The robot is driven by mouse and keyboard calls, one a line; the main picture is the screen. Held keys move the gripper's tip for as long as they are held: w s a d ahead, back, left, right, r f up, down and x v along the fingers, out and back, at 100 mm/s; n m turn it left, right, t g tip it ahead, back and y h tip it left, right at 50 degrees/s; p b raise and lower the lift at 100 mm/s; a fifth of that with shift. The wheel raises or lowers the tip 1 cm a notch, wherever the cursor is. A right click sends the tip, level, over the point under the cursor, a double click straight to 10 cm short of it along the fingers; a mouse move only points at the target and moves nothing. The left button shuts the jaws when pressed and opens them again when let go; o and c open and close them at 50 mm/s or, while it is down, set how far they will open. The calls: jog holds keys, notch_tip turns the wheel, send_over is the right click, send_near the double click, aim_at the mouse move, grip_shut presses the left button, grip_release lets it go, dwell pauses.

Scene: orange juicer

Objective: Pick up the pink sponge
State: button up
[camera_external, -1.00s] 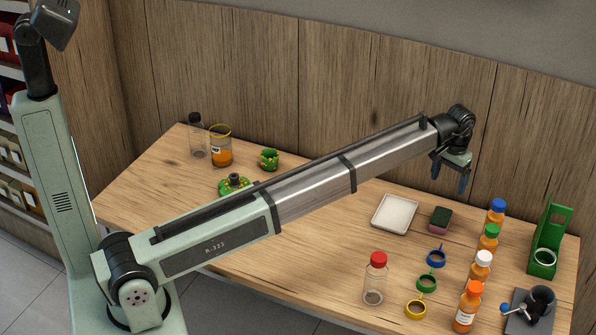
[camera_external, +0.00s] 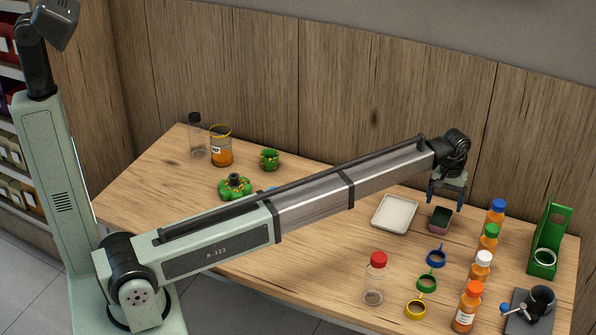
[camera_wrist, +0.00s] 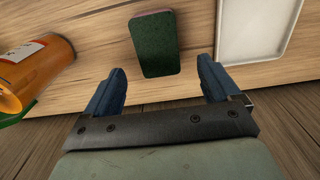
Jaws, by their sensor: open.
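The pink sponge (camera_external: 440,219) lies on the wooden table, with a dark green top and a pink lower side. In the wrist view its green face (camera_wrist: 155,46) fills the space ahead of the fingers, with a thin pink edge at the far end. My gripper (camera_external: 446,197) is open and empty, just above and close to the sponge in the external view. In the wrist view my gripper's two blue fingers (camera_wrist: 160,82) stand to the left and right of the sponge's near end, with gaps on both sides.
A white tray (camera_external: 379,219) lies just left of the sponge; its rim also shows in the wrist view (camera_wrist: 221,62). Several orange bottles (camera_external: 487,240) stand to the right. A blue ring (camera_external: 436,258) lies in front. The wooden wall is close behind.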

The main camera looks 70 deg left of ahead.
aim_at(442, 214)
jog(key=shift+d+f, duration=0.15)
jog(key=shift+f, duration=2.9)
jog(key=shift+c, duration=0.3)
jog(key=c, duration=1)
jog(key=shift+o, duration=0.2)
jog(key=shift+r, duration=0.1)
